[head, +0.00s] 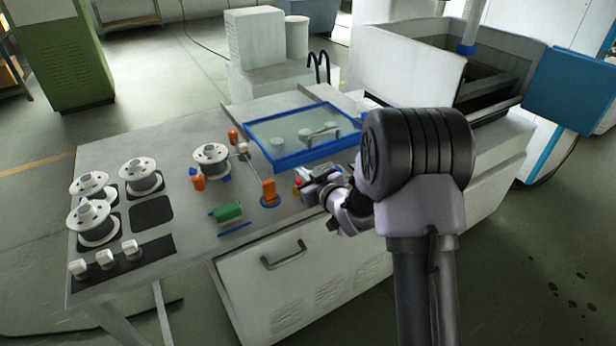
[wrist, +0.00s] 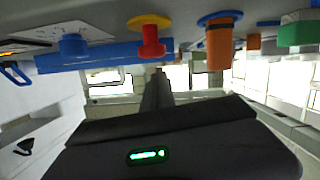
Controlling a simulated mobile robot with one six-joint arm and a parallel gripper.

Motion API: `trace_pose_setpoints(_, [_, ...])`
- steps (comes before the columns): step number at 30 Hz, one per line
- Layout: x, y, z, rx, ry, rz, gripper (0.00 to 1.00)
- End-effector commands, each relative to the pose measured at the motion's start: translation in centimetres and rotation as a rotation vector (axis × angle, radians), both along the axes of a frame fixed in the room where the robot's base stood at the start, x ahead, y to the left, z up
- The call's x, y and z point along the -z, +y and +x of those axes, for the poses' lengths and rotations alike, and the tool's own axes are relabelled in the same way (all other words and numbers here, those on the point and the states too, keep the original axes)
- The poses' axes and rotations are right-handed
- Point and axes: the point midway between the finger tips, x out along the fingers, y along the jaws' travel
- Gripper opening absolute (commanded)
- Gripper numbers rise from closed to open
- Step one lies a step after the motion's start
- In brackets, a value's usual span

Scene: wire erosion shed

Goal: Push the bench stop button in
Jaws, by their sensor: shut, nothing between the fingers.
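The bench stop button (wrist: 151,40) is a red mushroom button on a yellow base. The wrist view shows it upside down, with the bench top along the upper edge. In the head view only a bit of its red (head: 297,181) shows beside my gripper (head: 309,180), which hides the rest. In the wrist view my gripper (wrist: 159,74) is shut and empty, its dark fingers pointing at the button. The tips appear close to the red cap; I cannot tell whether they touch it.
An orange post on a blue base (head: 268,192) stands just left of the button. A blue-framed clear lid (head: 300,153) lies behind it. A green block (head: 227,212) and several wire spools (head: 141,176) are farther left. A drawer handle (head: 283,256) is on the bench front.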

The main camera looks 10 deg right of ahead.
Motion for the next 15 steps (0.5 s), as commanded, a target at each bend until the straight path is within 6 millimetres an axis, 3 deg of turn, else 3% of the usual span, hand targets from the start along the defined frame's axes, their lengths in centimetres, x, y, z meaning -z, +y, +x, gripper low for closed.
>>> trace_pose_setpoints(5, [1.68,-0.25,0.01,0.0,-0.001,-0.001,0.0])
trace_pose_setpoints(15, [1.79,-0.29,-0.01,0.001,-0.001,-0.001,0.0])
